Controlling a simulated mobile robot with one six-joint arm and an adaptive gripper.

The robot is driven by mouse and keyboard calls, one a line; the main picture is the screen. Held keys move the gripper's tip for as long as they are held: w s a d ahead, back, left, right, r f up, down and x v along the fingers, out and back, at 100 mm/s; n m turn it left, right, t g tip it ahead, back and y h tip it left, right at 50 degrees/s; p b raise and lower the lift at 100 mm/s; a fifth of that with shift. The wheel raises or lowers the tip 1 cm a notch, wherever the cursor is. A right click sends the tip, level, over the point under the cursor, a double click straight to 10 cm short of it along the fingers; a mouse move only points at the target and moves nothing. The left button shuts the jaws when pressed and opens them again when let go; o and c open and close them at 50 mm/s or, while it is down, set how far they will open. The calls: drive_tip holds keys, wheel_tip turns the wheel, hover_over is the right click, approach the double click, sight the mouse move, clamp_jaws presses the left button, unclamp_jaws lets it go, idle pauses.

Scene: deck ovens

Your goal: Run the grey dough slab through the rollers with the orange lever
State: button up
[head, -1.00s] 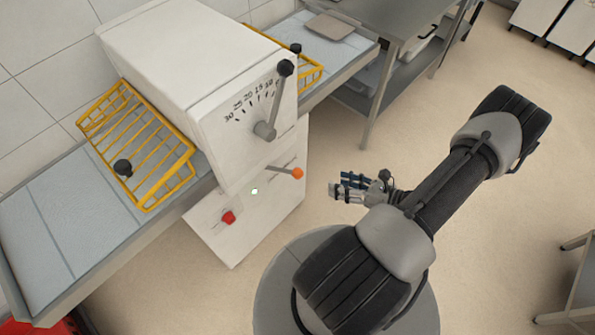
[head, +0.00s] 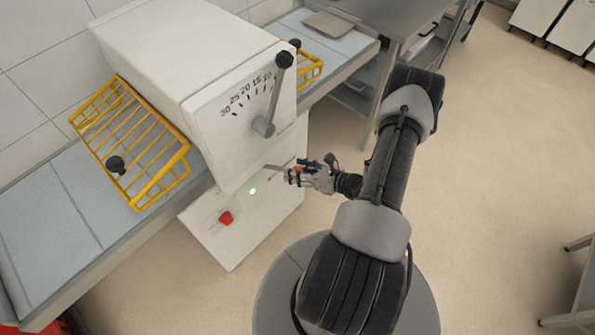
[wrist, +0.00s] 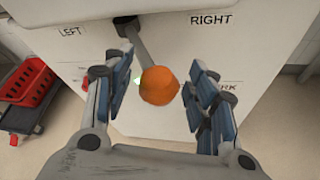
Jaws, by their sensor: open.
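The orange lever knob (wrist: 159,86) sits between the two open fingers of my gripper (wrist: 160,95) in the wrist view, with space on both sides. Its grey rod (wrist: 143,45) runs up to the white machine front between the words LEFT and RIGHT. In the head view my gripper (head: 293,175) is at the lever and mostly hides the knob. The grey dough slab (head: 328,25) lies flat on the right-hand belt (head: 357,42), at the far side. The rollers are hidden inside the white machine (head: 170,60).
Yellow wire guards (head: 135,140) stand over the belts on both sides of the machine. A dark-handled lever (head: 284,60) with a number scale, a red button (head: 225,218) and a lit green light (head: 252,190) are on its front. A red basket (wrist: 35,82) shows at left.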

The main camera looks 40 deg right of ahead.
drive_tip(key=shift+c, duration=0.6)
clamp_jaws()
